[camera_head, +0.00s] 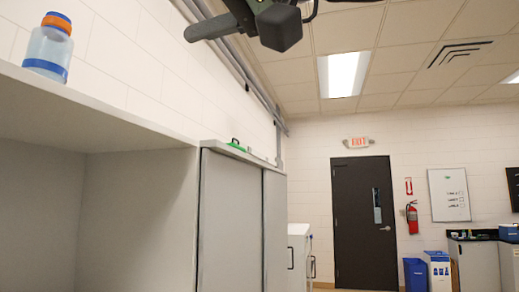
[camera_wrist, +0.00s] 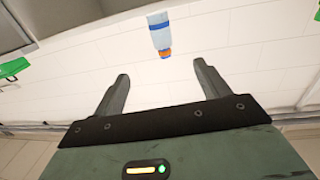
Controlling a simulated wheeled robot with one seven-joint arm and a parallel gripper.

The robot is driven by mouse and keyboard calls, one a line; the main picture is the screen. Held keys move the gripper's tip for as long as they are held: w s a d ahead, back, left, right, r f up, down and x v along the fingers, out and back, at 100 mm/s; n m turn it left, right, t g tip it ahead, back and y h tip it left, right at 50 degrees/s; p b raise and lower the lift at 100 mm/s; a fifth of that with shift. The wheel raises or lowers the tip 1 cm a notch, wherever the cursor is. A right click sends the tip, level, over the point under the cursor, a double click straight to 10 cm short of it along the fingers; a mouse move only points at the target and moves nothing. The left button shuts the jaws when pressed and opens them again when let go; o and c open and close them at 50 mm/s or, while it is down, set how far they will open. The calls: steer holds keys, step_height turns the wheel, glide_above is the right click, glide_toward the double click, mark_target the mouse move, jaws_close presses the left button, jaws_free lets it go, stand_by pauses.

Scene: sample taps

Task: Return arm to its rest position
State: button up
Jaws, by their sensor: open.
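My gripper (camera_wrist: 161,82) shows in the wrist view with its two grey fingers spread apart and nothing between them. Part of my arm or gripper hangs at the top of the head view, cut off by the frame edge. A clear bottle (camera_head: 48,50) with blue bands and an orange cap stands upright on the shelf top at the upper left of the head view. What looks like the same bottle (camera_wrist: 160,32) appears in the wrist view, cap pointing down in the picture, beyond the fingertips and apart from them.
A pale open shelf unit (camera_head: 95,105) fills the left of the head view. A grey cabinet (camera_head: 230,215) stands beside it, with a green item (camera_head: 237,147) on top. A dark door (camera_head: 362,225), red extinguisher (camera_head: 412,218) and blue bin (camera_head: 415,275) are far back.

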steer(key=w+d+f+m+g+h+b, duration=0.1)
steer(key=w+f+h+b, duration=0.15)
steer(key=f, duration=1.05)
steer(key=w+d+f+m+g+h+b, duration=0.1)
steer(key=f+h, duration=0.2)
steer(key=f, duration=0.9)
steer(key=w+d+f+m+h+b, duration=0.1)
steer(key=f+h+b, duration=0.15)
steer(key=f, duration=1.05)
steer(key=s+d+f+m+g+h+b, duration=0.1)
steer(key=s+d+f+h, duration=0.1)
steer(key=d+f, duration=0.4)
steer(key=s+d+f+g+h+b, duration=0.2)
steer(key=d+f, duration=0.5)
steer(key=f, duration=0.6)
steer(key=s+d+f+m+g+h+b, duration=0.1)
steer(key=s+d+f+h, duration=0.3)
steer(key=f, duration=0.6)
steer(key=shift+s+d+m+g+b, duration=0.15)
steer(key=shift+d+m+g+b, duration=0.3)
steer(key=shift+d, duration=0.8)
steer(key=shift+f, duration=0.1)
